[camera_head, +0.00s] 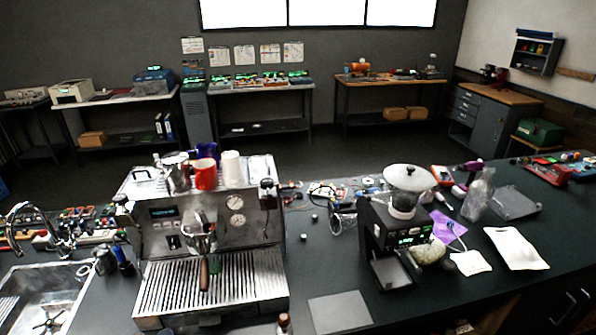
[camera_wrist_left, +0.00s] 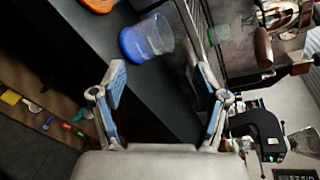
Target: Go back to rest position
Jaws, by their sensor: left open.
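My left gripper (camera_wrist_left: 163,98) shows in the left wrist view with its two blue-padded fingers spread wide and nothing between them. It is near the dark counter edge, beyond which lies a clear cup with a blue base (camera_wrist_left: 147,40). I see neither gripper clearly in the head view. The silver espresso machine (camera_head: 160,240) stands at the front left of the counter in the head view, with a wooden-handled portafilter (camera_head: 204,272) at its front. The black grinder (camera_head: 385,240) stands to its right; it also shows in the left wrist view (camera_wrist_left: 262,130).
The dark counter (camera_head: 300,285) carries a grey mat (camera_head: 340,312), a white tray (camera_head: 515,248), a clear bottle (camera_head: 478,195) and a sink (camera_head: 45,300). Cups, including a red one (camera_head: 205,175), stand atop the machine. A shelf (camera_wrist_left: 60,125) holds small items below the counter.

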